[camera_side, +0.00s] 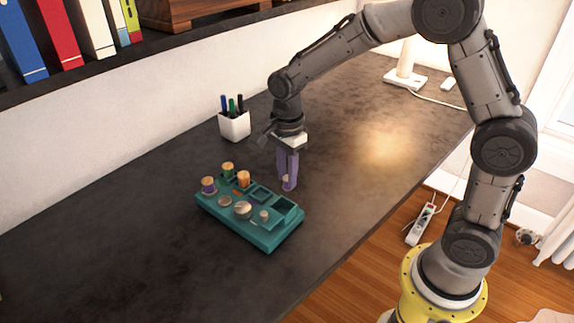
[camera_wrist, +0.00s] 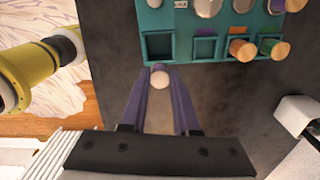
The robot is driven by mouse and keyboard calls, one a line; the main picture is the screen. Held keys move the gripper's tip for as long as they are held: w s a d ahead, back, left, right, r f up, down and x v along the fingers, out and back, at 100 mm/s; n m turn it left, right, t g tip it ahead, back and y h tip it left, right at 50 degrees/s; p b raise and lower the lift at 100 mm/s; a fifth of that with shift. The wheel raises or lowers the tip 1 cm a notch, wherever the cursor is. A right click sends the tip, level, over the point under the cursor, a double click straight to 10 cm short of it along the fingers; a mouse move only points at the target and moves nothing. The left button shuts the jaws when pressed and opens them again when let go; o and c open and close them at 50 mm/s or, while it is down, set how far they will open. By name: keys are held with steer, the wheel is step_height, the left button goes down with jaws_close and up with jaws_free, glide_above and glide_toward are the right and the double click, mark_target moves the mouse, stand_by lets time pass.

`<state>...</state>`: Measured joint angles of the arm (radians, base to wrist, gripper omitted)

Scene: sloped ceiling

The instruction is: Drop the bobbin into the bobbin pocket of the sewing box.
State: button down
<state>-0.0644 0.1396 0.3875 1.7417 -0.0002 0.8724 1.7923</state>
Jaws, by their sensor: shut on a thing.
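My gripper (camera_side: 288,180) has purple fingers and is shut on a small pale round bobbin (camera_wrist: 160,77), held at the fingertips. The teal sewing box (camera_side: 250,235) lies on the dark desk. In the side view the fingertips are beside the box's back right end, apart from it. In the wrist view the bobbin shows just short of an empty square pocket (camera_wrist: 158,46) at the box's end. Another square pocket (camera_wrist: 205,48) is beside it. I cannot tell for sure which is the bobbin pocket. Part of the bobbin is hidden by the fingers.
Thread spools, green (camera_side: 228,169), orange (camera_side: 243,179) and purple (camera_side: 208,185), stand in the box, with round metallic items (camera_side: 242,210) in front. A white pen cup (camera_side: 234,126) stands behind, near the wall. The desk right of the box is clear.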

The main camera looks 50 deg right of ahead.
steer(key=shift+f, duration=0.2)
steer(key=c, duration=0.6)
jaws_free()
steer(key=shift+r, duration=0.1)
steer(key=shift+r, duration=6.85)
